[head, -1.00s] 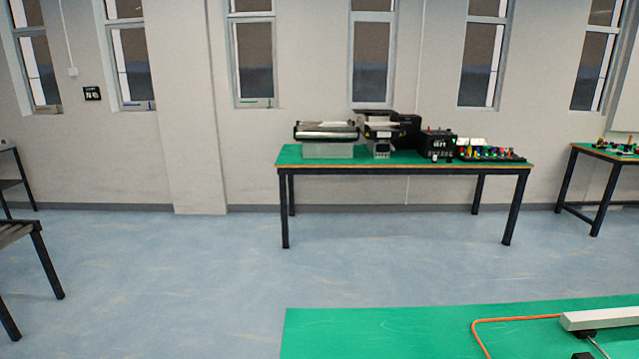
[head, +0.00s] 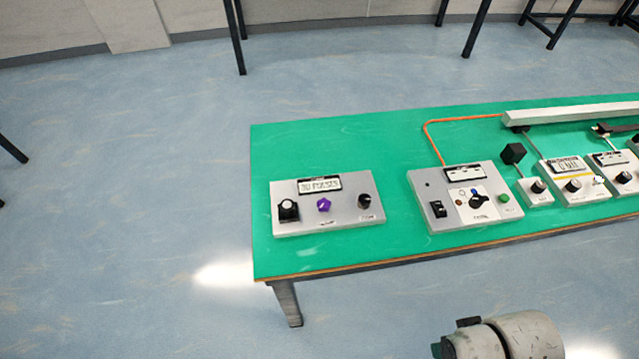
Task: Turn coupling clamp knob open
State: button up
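Several control boxes with knobs stand on a green bench. The left grey box (head: 297,217) has a labelled display, a black knob (head: 288,210) on a square base, a purple lobed knob (head: 323,204) and a round black knob (head: 364,201). The middle grey box (head: 450,222) has a black switch (head: 437,209), a black selector knob (head: 477,201) and a green button (head: 503,198). Smaller boxes with black knobs (head: 573,185) stand to the right. The labels are too small to tell which knob is the coupling clamp's. My gripper is not in view.
The green bench top (head: 340,150) is bare behind the left box. An orange cable (head: 430,140) runs from the middle box towards a long white bar (head: 570,112). A grey rounded part of my arm (head: 525,335) shows at the bottom right. Blue floor lies left.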

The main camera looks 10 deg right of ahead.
aim_at(323, 205)
jog(key=i+j+z, duration=0.1)
jog(key=z, duration=0.25)
jog(key=j+z, duration=0.35)
jog(key=i+j+z, duration=0.1)
jog(key=z, duration=0.25)
jog(key=j, duration=0.1)
